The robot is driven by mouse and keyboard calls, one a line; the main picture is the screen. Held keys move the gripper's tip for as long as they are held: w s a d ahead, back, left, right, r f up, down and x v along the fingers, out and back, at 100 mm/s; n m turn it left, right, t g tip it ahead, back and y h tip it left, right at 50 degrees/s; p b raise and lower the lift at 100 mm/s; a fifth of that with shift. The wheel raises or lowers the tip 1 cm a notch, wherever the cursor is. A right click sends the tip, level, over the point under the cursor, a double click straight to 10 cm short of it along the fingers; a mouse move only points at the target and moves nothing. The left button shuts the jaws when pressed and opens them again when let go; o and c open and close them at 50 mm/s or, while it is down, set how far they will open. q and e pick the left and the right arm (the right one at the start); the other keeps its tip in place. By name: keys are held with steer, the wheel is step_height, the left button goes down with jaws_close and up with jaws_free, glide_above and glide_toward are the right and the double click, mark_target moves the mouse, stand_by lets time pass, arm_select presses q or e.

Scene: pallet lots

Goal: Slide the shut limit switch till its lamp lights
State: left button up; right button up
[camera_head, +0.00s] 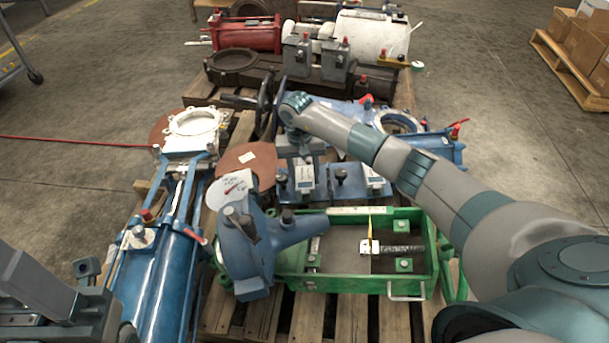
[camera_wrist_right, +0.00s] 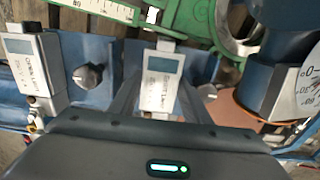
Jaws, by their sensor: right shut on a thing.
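The shut limit switch is a small pale box (camera_wrist_right: 161,84) with a blue-grey panel, on a blue bracket; in the head view it is the left pale box (camera_head: 304,180). My right gripper (camera_head: 302,150) reaches down over it. In the wrist view its two fingers (camera_wrist_right: 160,105) stand on either side of this box, shut on it. A similar box marked as the open limit (camera_wrist_right: 27,68) stands to its left in the wrist view. I cannot make out a lit lamp on the shut switch. Dark grey parts at lower left look like my left gripper (camera_head: 50,295); its jaws are unclear.
A blue valve body (camera_head: 245,245) with a white dial (camera_head: 229,190) stands in front of the switches. A green frame (camera_head: 345,285) lies beside it. A black handwheel (camera_head: 265,105) rises behind. A long blue cylinder (camera_head: 160,275) lies at left.

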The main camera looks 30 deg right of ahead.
steer(key=shift+d+r, duration=0.1)
steer(key=shift+d, duration=0.1)
steer(key=shift+s+d, duration=0.1)
steer(key=shift+s, duration=0.1)
steer(key=shift+d, duration=0.1)
steer(key=o, duration=1.2)
